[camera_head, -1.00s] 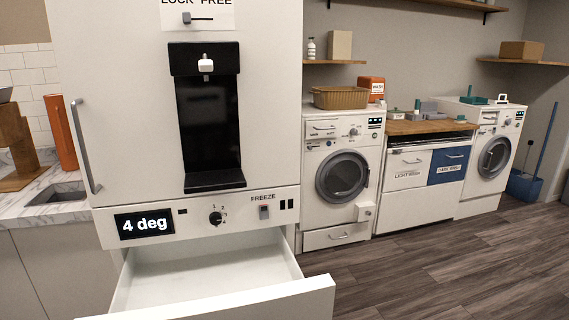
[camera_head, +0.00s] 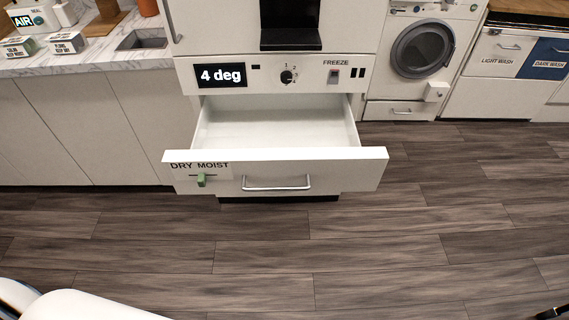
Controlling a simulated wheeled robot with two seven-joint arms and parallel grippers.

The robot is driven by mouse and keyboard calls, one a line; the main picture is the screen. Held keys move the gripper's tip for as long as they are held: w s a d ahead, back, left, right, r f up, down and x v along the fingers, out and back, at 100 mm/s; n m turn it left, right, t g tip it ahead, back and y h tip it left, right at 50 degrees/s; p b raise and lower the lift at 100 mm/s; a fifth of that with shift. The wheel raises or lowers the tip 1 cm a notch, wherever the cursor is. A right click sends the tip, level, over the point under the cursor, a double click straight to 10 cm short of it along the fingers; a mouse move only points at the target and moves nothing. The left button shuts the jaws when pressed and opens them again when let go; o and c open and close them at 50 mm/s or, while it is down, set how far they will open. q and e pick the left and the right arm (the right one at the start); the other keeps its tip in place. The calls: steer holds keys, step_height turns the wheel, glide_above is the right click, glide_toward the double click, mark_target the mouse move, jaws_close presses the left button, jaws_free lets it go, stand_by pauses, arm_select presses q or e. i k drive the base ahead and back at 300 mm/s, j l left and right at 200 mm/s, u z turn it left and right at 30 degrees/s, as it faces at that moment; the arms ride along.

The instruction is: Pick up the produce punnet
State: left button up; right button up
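I cannot make out a produce punnet in the current head view. The pulled-out drawer (camera_head: 275,170) under the fridge panel is open, and the visible part of its white inside looks empty. Its front has a bar handle and a green slider beside the words DRY MOIST. A white part of my own body shows at the bottom left, but no left gripper fingers are seen. A small dark piece shows at the bottom right corner, too cut off to identify. No right gripper fingers are clearly seen.
A washing machine (camera_head: 423,50) and laundry bins (camera_head: 500,55) stand at upper right. The wooden floor (camera_head: 330,245) before the drawer is clear.

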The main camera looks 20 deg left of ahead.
mark_target(71, 41)
steer(key=u, duration=1.7)
steer(key=i+j+u, duration=0.5)
steer(key=i+u, duration=0.3)
steer(key=i, duration=0.15)
steer(key=i+j+u, duration=0.2)
steer(key=i, duration=1.05)
steer(key=i+z, duration=0.35)
steer(key=i+j+z, duration=0.1)
steer(key=i+z, duration=0.25)
steer(key=i+j+z, duration=0.15)
steer(key=z, duration=0.2)
